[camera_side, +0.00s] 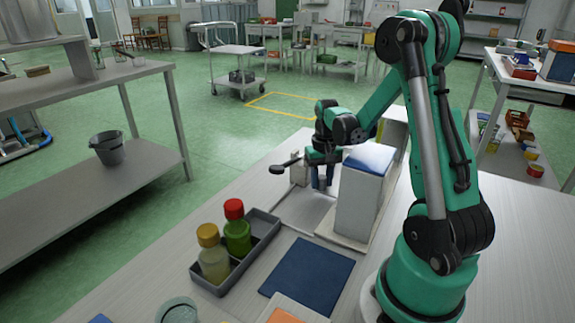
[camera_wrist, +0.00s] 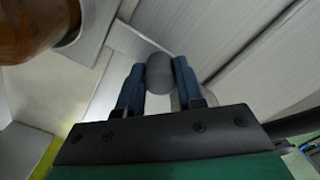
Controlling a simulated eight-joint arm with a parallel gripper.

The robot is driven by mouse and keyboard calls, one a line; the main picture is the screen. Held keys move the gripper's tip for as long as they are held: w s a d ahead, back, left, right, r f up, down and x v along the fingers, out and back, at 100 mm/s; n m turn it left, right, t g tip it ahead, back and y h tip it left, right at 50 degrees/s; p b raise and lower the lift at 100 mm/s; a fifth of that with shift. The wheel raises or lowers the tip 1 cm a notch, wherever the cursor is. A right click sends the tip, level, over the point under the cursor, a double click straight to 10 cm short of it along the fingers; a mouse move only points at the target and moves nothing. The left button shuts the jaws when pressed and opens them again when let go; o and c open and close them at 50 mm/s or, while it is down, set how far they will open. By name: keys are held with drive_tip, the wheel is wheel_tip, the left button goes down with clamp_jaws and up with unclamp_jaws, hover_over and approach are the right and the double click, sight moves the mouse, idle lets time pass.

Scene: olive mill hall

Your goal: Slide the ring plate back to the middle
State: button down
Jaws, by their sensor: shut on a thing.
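My gripper (camera_side: 322,183) is low over the bench, just left of a white box with a blue top. In the wrist view its two blue fingers (camera_wrist: 158,85) are shut on a grey round knob (camera_wrist: 159,68), one on each side. In the side view the knob is mostly hidden between the fingers. A flat pale plate (camera_side: 306,209) lies on the bench just in front of the gripper. I cannot tell whether this is the ring plate, or whether the knob belongs to it; no ring shows clearly.
The white box (camera_side: 362,200) stands close to my gripper's right. A grey tray (camera_side: 268,232) holds a red-capped green bottle (camera_side: 237,231) and a yellow-capped bottle (camera_side: 212,254). A dark blue mat (camera_side: 310,276) lies in front. A brown rounded object (camera_wrist: 35,28) is at the wrist view's upper left.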

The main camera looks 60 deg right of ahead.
drive_tip(key=d, duration=0.6)
drive_tip(key=shift+d, duration=0.2)
drive_tip(key=c, duration=0.5)
unclamp_jaws()
drive_tip(key=shift+c, duration=0.2)
